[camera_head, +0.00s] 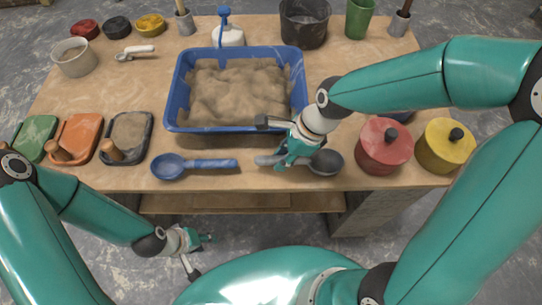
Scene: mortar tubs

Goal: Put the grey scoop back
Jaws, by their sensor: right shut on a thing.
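The grey scoop (326,162) is at the front edge of the table, its dark round bowl to the right and its handle to the left. My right gripper (280,160) is over the handle and shut on it, hiding part of it. I cannot tell whether the scoop touches the tabletop or is just above it. My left gripper (204,256) is empty, its fingers spread, low in front of the table and away from the scoop.
A blue scoop (169,167) lies left of the grey one. Behind stands a blue tub (176,92) of sandy mortar. Red (383,146) and yellow (445,146) lidded pots stand to the right. Green, orange and dark trays line the left front.

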